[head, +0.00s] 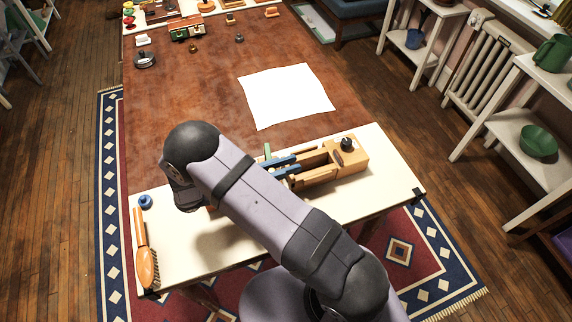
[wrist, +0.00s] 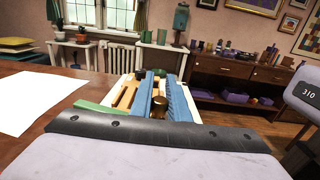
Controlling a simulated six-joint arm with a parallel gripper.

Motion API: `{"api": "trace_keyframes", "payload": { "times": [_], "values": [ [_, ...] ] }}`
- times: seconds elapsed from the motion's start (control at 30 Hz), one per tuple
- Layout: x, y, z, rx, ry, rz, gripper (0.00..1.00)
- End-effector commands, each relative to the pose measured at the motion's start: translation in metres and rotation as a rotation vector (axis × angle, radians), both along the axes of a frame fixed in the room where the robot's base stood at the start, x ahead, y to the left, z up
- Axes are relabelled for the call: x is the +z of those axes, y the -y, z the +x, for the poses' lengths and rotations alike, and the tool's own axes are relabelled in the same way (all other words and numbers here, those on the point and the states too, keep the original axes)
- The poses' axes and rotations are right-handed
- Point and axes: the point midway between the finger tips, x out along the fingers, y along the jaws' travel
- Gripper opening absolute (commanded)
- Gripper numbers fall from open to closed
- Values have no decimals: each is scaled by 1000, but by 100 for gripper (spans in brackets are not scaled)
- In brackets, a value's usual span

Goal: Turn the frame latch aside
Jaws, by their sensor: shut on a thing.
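The wooden frame (head: 352,165) lies on a cream board near me, with a dark round knob (head: 347,143) on its right end block. My gripper's two long blue fingers (head: 297,161) reach from behind my arm into the frame's left part. In the wrist view my gripper (wrist: 160,78) points along the frame (wrist: 122,98). The fingers are closed on a small piece, which I take to be the frame latch; its shape is mostly hidden. A brass-coloured round part (wrist: 158,103) shows between the blue fingers. A green strip (head: 267,151) lies beside them.
A brush (head: 147,262) and a small blue ring-like object (head: 146,201) lie at the board's left end. A white sheet (head: 287,95) lies on the brown table behind the frame. Small objects, including a toy-like red and green block (head: 187,29), stand at the far end.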

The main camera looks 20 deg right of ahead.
Motion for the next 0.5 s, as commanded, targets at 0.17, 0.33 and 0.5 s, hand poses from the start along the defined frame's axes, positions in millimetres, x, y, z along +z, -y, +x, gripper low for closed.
{"api": "trace_keyframes", "payload": {
  "times": [0.17, 0.33, 0.5],
  "values": [
    [0, 0, 0, 2, 0, 0, 34],
    [0, 0, 0, 2, 0, 0, 34],
    [-1, -6, 1, 4, 2, 0, 34]
  ]
}}
